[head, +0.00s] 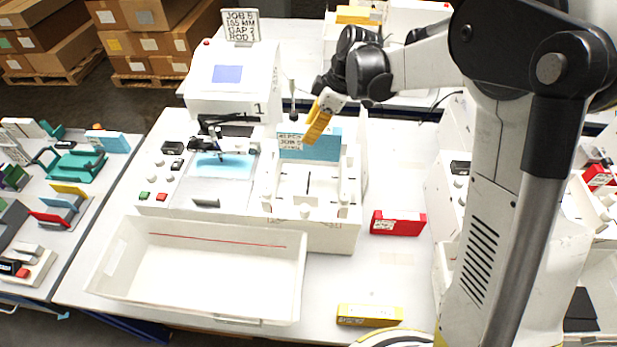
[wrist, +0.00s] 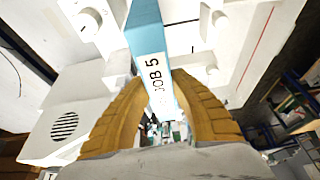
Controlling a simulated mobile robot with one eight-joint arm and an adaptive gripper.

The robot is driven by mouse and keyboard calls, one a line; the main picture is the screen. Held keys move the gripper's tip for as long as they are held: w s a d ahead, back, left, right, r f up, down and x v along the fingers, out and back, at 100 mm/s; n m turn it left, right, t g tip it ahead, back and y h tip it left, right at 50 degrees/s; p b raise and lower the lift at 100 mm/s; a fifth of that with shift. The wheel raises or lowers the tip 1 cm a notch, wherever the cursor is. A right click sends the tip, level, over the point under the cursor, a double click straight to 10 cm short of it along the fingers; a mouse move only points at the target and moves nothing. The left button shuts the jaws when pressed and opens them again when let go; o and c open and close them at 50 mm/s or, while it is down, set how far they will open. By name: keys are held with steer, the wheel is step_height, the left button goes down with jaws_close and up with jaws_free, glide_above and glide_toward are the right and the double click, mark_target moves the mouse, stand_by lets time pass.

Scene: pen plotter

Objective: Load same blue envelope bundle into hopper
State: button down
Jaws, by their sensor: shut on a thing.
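The blue envelope bundle (head: 322,150), with a white JOB 5 label, stands on edge at the back of the hopper (head: 334,212), a white open frame with small posts. My gripper (head: 314,132) comes down from above with its yellow fingers at the bundle's upper edge. In the wrist view, the fingers (wrist: 157,84) close around the blue bundle (wrist: 148,38) beside its JOB 5 label. I cannot tell whether the bundle's lower edge rests on the hopper floor.
The plotter (head: 215,100) stands left of the hopper, with a light blue sheet (head: 222,166) on its bed. An empty white bin (head: 196,312) lies in front. A red bundle (head: 398,224) and a yellow box (head: 368,316) lie on the table. A job sign (head: 240,25) stands behind.

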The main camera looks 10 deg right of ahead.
mark_target(310, 155)
step_height(310, 155, down, 9)
steer(key=shift+w+r+b, duration=0.1)
steer(key=shift+r+b, duration=0.1)
steer(key=shift+b, duration=0.35)
steer(key=shift+r, duration=0.1)
steer(key=c, duration=1.2)
jaws_free()
steer(key=shift+c, duration=0.2)
